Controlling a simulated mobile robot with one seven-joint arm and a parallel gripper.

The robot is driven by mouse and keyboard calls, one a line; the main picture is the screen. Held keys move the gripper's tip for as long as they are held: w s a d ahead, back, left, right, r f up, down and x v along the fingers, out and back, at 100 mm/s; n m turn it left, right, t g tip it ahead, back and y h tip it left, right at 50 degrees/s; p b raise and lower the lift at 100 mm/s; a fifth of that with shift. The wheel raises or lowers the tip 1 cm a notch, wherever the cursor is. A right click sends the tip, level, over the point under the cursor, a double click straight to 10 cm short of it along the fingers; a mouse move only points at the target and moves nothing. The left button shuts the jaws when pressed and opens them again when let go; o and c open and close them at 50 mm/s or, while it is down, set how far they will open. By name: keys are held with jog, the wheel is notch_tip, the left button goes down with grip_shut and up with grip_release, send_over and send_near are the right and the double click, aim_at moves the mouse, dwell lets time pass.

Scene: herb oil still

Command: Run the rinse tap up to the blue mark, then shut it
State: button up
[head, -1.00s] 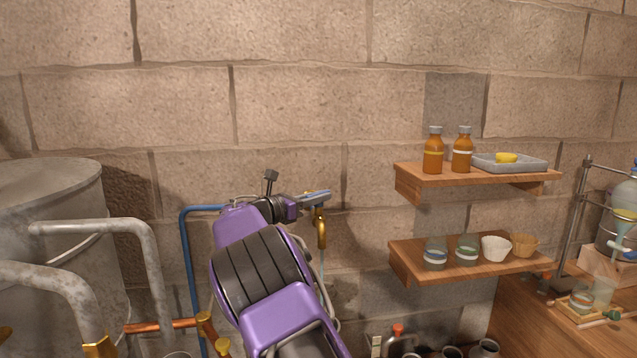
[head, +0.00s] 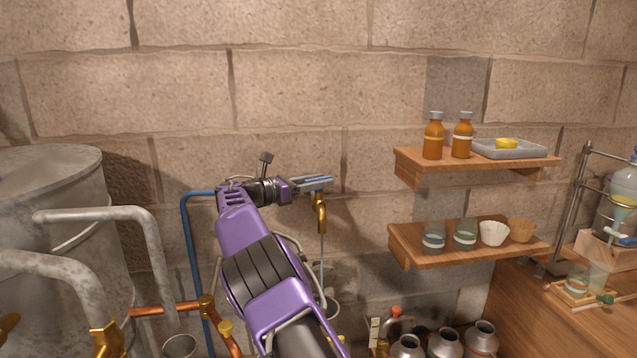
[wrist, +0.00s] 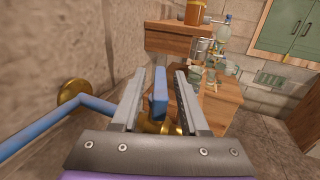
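The brass rinse tap (head: 321,214) sticks out from the wall in the head view. A thin pale stream (head: 322,262) falls below its spout. A vessel (head: 331,306) stands under it, mostly hidden behind my arm; I cannot make out its blue mark or water level. In the wrist view the tap's blue lever (wrist: 160,94) stands upright above the brass body (wrist: 158,125). My gripper (wrist: 160,76) has one finger on each side of the lever, with a narrow gap showing on both sides. In the head view my gripper (head: 322,183) is at the tap's top.
A blue pipe (head: 190,260) runs along the wall to the tap. A large grey tank (head: 50,200) with pipes stands at left. Two wooden shelves (head: 470,245) with bottles and cups are to the right. Several metal cans (head: 446,342) stand below them.

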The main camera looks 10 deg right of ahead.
jog(key=shift+f, duration=0.1)
jog(key=v, duration=1.2)
